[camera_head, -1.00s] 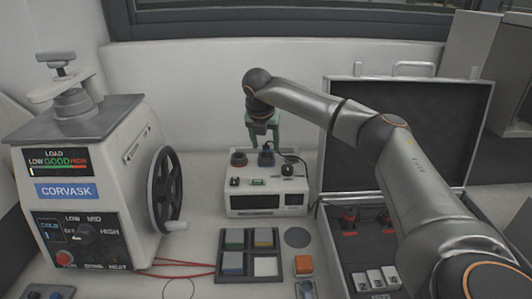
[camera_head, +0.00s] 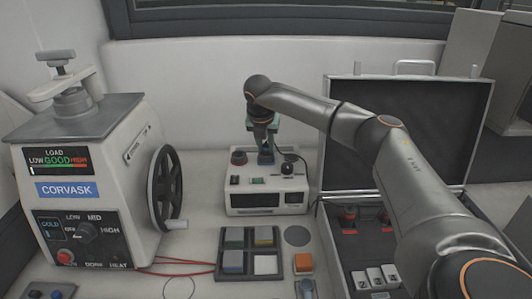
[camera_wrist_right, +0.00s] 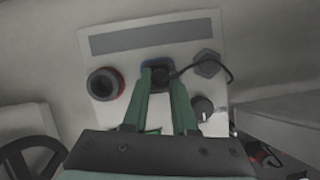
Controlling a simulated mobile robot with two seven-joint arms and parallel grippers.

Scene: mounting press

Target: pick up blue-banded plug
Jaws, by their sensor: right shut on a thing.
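The blue-banded plug (camera_wrist_right: 160,77) stands on top of the white box-shaped unit (camera_head: 237,198). It is dark, and a little blue shows around it in the right wrist view. A black cable runs from it toward the right. My right gripper (camera_head: 266,157) points down over the unit, and its green fingers are shut on the plug. In the head view the fingers mostly hide the plug. I cannot tell whether the plug is clear of the unit's top. My left gripper is not in view.
A red-ringed round part (camera_wrist_right: 105,84) stands beside the plug, with a hexagonal part (camera_wrist_right: 208,63) on its other side. The press (camera_head: 95,170) with its handwheel (camera_head: 165,188) stands left. An open case (camera_head: 350,263) lies right. A tray of coloured blocks (camera_head: 249,250) sits in front.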

